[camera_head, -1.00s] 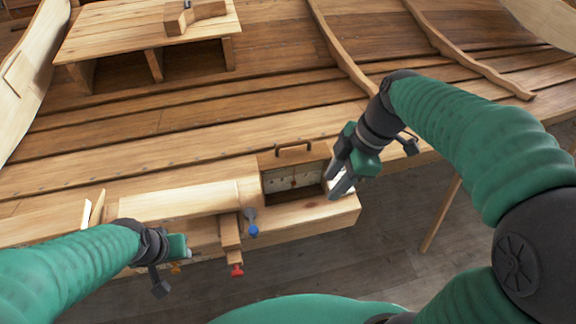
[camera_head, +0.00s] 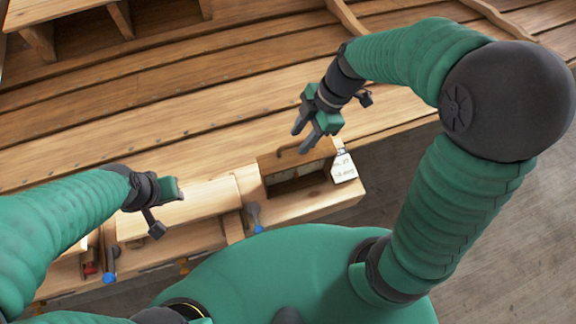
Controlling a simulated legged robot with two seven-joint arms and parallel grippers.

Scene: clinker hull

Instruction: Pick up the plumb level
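I cannot pick out the plumb level for certain. An open wooden box (camera_head: 316,205) with a handle on its far side stands at the hull's near edge. Its inside is dark, and I cannot tell what lies in it. My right gripper (camera_head: 303,138) is above the box's far side, its two fingers apart with nothing seen between them. My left gripper (camera_head: 180,190) is over the pale plank left of the box. Its fingers are mostly hidden, so I cannot tell whether it is open.
A white labelled bottle (camera_head: 343,169) stands at the box's right end. A blue-tipped clamp (camera_head: 254,215) is left of the box, and another blue-tipped clamp (camera_head: 110,268) is further left. Curved ribs and a raised bench are at the back. Planking behind the box is clear.

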